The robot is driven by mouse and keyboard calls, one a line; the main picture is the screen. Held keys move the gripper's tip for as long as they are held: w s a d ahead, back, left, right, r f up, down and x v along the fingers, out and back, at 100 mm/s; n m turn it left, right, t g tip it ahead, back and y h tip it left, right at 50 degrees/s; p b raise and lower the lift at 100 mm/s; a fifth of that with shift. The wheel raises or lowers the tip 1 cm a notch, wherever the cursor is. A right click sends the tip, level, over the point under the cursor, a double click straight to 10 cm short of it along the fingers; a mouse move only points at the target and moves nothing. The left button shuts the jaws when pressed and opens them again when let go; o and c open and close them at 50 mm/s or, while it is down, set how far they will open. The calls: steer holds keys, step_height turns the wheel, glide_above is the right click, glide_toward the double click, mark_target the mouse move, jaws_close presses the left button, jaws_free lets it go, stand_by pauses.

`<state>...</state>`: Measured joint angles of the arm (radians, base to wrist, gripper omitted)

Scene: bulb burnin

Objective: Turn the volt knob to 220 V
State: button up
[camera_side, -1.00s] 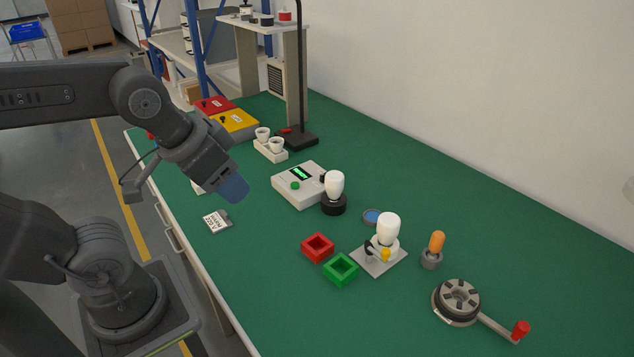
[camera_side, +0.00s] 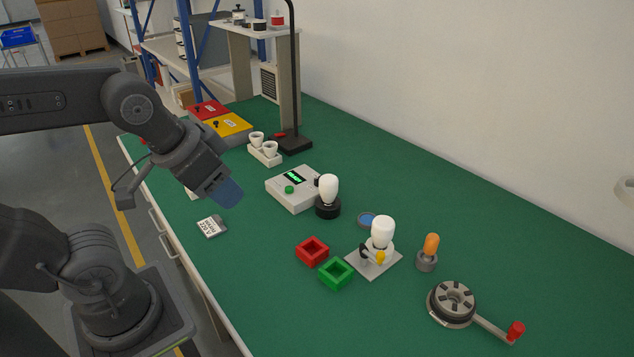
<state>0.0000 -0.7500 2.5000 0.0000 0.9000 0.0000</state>
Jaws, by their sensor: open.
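No label or 220 V mark is readable, so I cannot tell which knob is the volt knob. A grey box (camera_side: 292,198) with a lit green display (camera_side: 294,176) and a green button (camera_side: 289,189) stands mid-bench. A small dark part (camera_side: 317,182) shows at its right side, partly behind a white bulb (camera_side: 328,188). The yellow box (camera_side: 232,125) and red box (camera_side: 207,108) at the back carry small black knobs. My gripper (camera_side: 227,194) has blue fingers. It is open and empty above the bench, left of the grey box. The gap between its fingers is hidden.
A labelled card (camera_side: 211,227) lies below my gripper. White cups (camera_side: 270,149) and a black lamp stand (camera_side: 291,143) are behind. Red (camera_side: 312,252) and green (camera_side: 336,273) trays, another bulb (camera_side: 382,232), an orange bulb (camera_side: 431,245) and a crank device (camera_side: 452,304) are in front.

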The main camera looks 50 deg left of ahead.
steer(key=shift+c, duration=0.2)
steer(key=shift+w+r, duration=0.1)
steer(key=shift+r, duration=0.05)
steer(key=shift+c, duration=0.3)
steer(key=w+a+r+g, duration=0.1)
steer(key=w+a+r, duration=0.25)
steer(key=w, duration=0.55)
steer(key=g, duration=0.5)
glide_above(316, 178)
step_height(316, 178, down, 15)
step_height(316, 178, down, 14)
steer(key=shift+f, duration=0.15)
steer(key=shift+c, duration=0.5)
jaws_close()
